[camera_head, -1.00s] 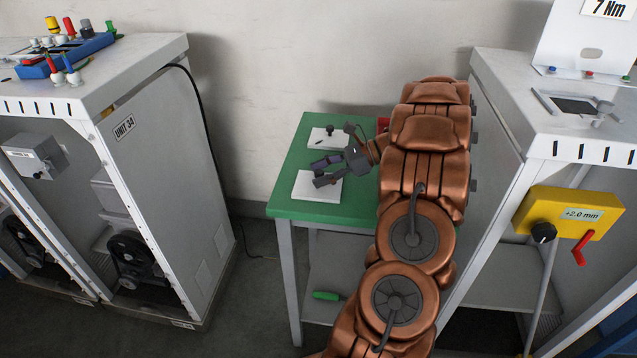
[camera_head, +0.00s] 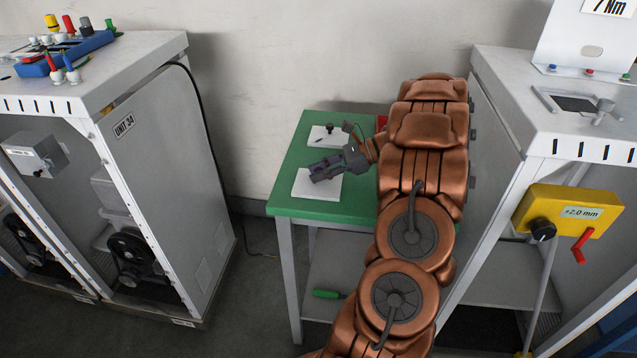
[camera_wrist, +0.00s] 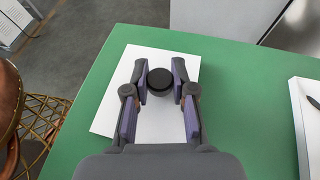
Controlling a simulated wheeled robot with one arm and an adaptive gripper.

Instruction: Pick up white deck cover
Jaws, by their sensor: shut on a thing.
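A white deck cover (camera_wrist: 117,82) lies flat on the green tabletop, with a round black knob (camera_wrist: 160,84) standing on it in the wrist view. In the head view the cover (camera_head: 318,190) is at the table's front, partly under my gripper (camera_head: 314,172). In the wrist view my gripper (camera_wrist: 160,78) is shut on the black knob, one finger against each side. The cover appears to rest on the table. Part of the cover is hidden by the fingers and palm.
A second white plate (camera_head: 322,141) with a dark knob lies farther back on the green table (camera_head: 293,160). A grey cabinet (camera_head: 200,170) stands left, and another unit with a yellow box (camera_head: 560,212) stands right. A wall is behind.

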